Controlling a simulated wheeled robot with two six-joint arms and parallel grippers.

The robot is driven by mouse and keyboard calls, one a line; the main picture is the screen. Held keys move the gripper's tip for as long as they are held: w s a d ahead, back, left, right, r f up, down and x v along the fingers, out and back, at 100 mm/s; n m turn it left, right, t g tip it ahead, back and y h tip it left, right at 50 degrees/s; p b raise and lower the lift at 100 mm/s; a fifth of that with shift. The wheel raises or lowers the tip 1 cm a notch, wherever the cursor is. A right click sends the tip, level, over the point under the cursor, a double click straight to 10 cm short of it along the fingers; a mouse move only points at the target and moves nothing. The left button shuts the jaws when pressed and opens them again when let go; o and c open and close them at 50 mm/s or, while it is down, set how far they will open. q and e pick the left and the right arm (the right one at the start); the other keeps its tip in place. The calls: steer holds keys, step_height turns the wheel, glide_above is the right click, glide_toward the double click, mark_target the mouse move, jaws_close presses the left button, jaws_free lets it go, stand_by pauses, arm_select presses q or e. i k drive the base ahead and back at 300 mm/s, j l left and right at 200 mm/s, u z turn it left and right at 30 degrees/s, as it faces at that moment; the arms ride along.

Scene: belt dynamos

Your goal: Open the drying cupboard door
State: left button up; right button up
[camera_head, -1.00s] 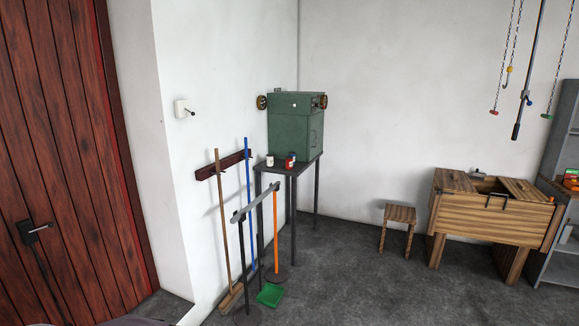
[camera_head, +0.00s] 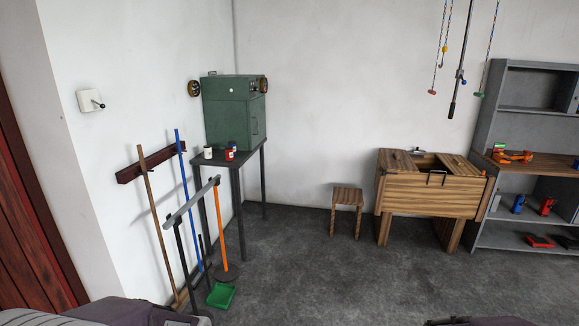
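No thing in view is plainly marked as the drying cupboard. A green metal cabinet (camera_head: 228,122) stands on a dark table in the back left corner, with a round brass-coloured wheel at each side of its top. A panel on its right face looks shut; I cannot tell if it is the drying cupboard. Neither of my grippers shows. Only parts of what look like my arms or body show at the bottom edge.
The dark table (camera_head: 249,155) bears small jars. Brooms, a stand and a green dustpan (camera_head: 221,296) are in front of it. A stool (camera_head: 347,198), wooden chest (camera_head: 430,192) and grey shelf unit (camera_head: 497,115) stand right. The middle floor is clear.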

mark_target(256, 107)
steer(key=i+l+z, duration=0.1)
steer(key=i+l, duration=0.15)
steer(key=i, duration=1.1)
steer(key=i+l+z, duration=0.15)
steer(key=i, duration=1.2)
steer(key=i+l+u, duration=0.1)
steer(key=i+u, duration=0.35)
steer(key=i+l+u, duration=0.15)
steer(key=i+u, duration=0.15)
steer(key=u, duration=0.15)
steer(key=i+l+u, duration=0.3)
steer(key=u, duration=0.15)
steer(key=i+l+u, duration=0.25)
steer(key=l+u, duration=0.2)
steer(key=i+l+u, duration=0.15)
steer(key=l+u, duration=0.3)
steer(key=i+l+u, duration=0.1)
steer(key=l+u, duration=0.25)
steer(key=l, duration=0.3)
steer(key=l+u, duration=0.4)
steer(key=l, duration=0.2)
